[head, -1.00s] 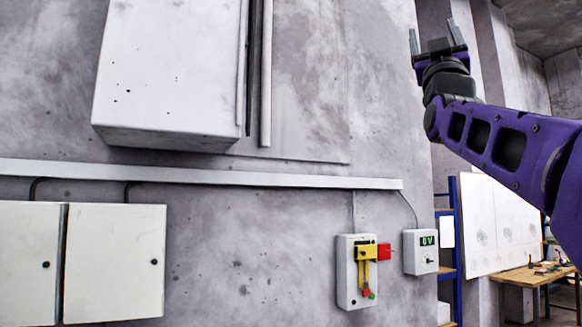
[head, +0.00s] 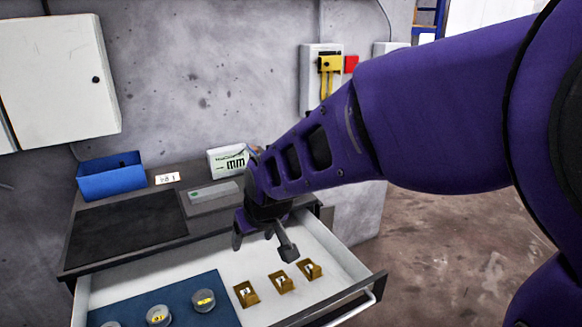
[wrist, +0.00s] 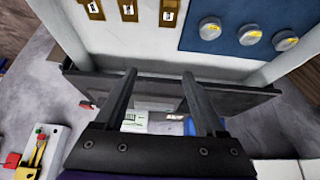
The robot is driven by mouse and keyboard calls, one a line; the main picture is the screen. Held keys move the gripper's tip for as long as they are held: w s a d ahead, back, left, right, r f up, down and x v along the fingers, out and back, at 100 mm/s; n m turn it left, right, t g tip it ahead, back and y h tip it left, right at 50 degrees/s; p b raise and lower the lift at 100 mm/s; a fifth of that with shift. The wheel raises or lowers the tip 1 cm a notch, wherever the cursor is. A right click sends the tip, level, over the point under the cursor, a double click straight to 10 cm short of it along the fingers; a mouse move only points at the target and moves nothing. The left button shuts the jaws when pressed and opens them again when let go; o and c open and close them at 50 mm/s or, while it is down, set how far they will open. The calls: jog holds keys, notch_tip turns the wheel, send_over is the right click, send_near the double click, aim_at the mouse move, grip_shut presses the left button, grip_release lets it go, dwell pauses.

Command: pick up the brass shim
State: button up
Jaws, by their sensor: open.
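An open white drawer (head: 350,275) holds three brass-coloured square pieces with white labels, a near one (head: 246,295), a middle one (head: 281,283) and a far one (head: 309,270). I cannot tell which of these is the brass shim. My gripper (head: 263,244) is open and empty, above the drawer's back part. In the wrist view my gripper (wrist: 160,78) has nothing between its fingers; the brass pieces (wrist: 127,10) and pots (wrist: 250,38) lie at the top edge.
On the dark bench top stand a blue bin (head: 110,180), a white box marked mm (head: 228,160), a grey block (head: 213,192) and a small label card (head: 167,178). A black mat (head: 125,220) lies there. A wall switch box with a yellow lever (head: 329,65) is behind my arm.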

jog(key=g, duration=0.2)
send_near(251, 296)
jog(key=f, duration=0.1)
jog(key=a+f+b, duration=0.1)
jog(key=f+b, duration=0.1)
jog(key=shift+w+a+f+h, duration=0.1)
jog(key=shift+w+a+h, duration=0.15)
jog(key=shift+w+h, duration=0.1)
jog(key=shift+b+x, duration=0.85)
jog(key=shift+x, duration=2.25)
jog(key=shift+w+d+t, duration=0.1)
jog(key=shift+w+t, duration=0.05)
jog(key=shift+t, duration=0.15)
grip_shut()
